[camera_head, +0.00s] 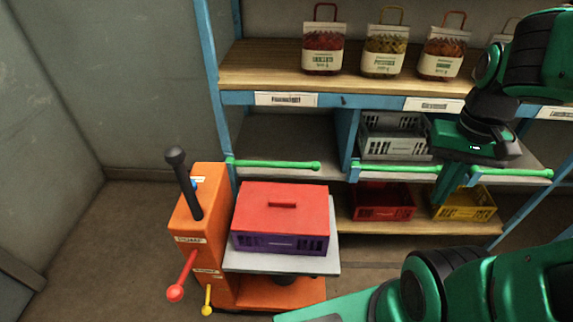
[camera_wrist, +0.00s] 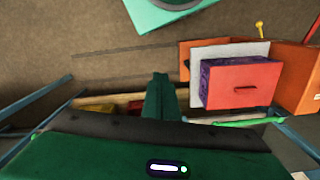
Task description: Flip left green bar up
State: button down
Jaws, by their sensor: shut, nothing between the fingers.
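The left green bar (camera_head: 275,165) lies level across the front of the left bay, above the red-lidded crate. It also shows in the wrist view (camera_wrist: 248,122), right of my fingers. My gripper (camera_head: 449,194) is at the right, in front of the shelf near the middle green bar (camera_head: 395,169), well away from the left bar. Its fingers point down and are shut and empty; they show at the centre of the wrist view (camera_wrist: 157,84). The gripper body hides part of the middle bar's right end.
A purple crate with red lid (camera_head: 282,236) sits on an orange lift cart (camera_head: 208,215), below the left bar. A grey crate (camera_head: 392,145), red crate (camera_head: 383,212) and yellow crate (camera_head: 464,213) stand on the shelves. Sacks (camera_head: 323,48) line the top shelf. The left bay looks empty.

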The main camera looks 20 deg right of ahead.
jog(key=shift+w+a, duration=0.2)
jog(key=shift+w, duration=0.15)
jog(key=w+f+n+t+h, duration=0.2)
jog(key=w+f+n+h, duration=0.3)
jog(key=w+n, duration=0.5)
jog(key=w+f+n+t+h, duration=0.1)
jog(key=w+f+n+h, duration=0.2)
jog(key=w+f+n, duration=0.7)
jog(key=w+a+f+n+t+y, duration=0.1)
jog(key=w+a+f+n+t, duration=0.1)
jog(key=a+n, duration=0.4)
jog(key=w+a+f+n+t+y, duration=0.2)
jog(key=w+a+n, duration=0.3)
jog(key=a, duration=0.4)
jog(key=w+a+f+n+t+y, duration=0.1)
jog(key=w+a+f+n+t, duration=0.2)
jog(key=a+n, duration=0.5)
jog(key=shift+w+a+f+t, duration=0.1)
jog(key=shift+w+f+t, duration=0.1)
jog(key=shift+f+t, duration=0.2)
jog(key=shift+w+a+f+t, duration=0.1)
jog(key=shift+w+f+t, duration=0.15)
jog(key=shift+f, duration=0.2)
